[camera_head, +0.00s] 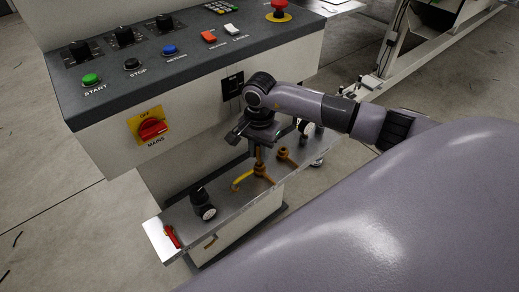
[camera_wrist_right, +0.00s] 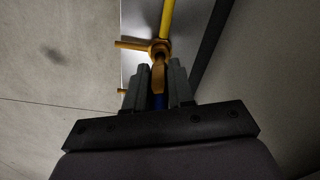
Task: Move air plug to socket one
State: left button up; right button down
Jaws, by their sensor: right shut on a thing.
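My right gripper (camera_head: 257,144) points down above the narrow metal shelf (camera_head: 228,194) under the control panel. In the right wrist view its two fingers (camera_wrist_right: 161,82) are shut on the air plug (camera_wrist_right: 158,77), a brass-coloured piece with a blue part between the fingers. Just beyond the fingertips is a brass fitting with a side arm (camera_wrist_right: 140,45). Whether the plug sits in it I cannot tell. In the head view one brass socket (camera_head: 262,171) stands below the gripper and another brass socket (camera_head: 287,155) to its right. My left gripper is not in view.
A yellow hose (camera_head: 240,182) curves on the shelf beside the nearer socket. A black-knobbed regulator with a gauge (camera_head: 205,203) and a red-handled part (camera_head: 171,236) stand toward the shelf's left end. The control panel (camera_head: 180,62) overhangs the shelf behind.

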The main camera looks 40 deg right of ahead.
jog(key=shift+f+b, duration=0.95)
jog(key=shift+f, duration=0.15)
jog(key=c, duration=0.9)
grip_release()
jog(key=shift+r, duration=0.25)
notch_tip(320, 180, up, 6)
jog(key=shift+f+p, duration=0.2)
jog(key=shift+p, duration=0.1)
jog(key=shift+r, duration=0.55)
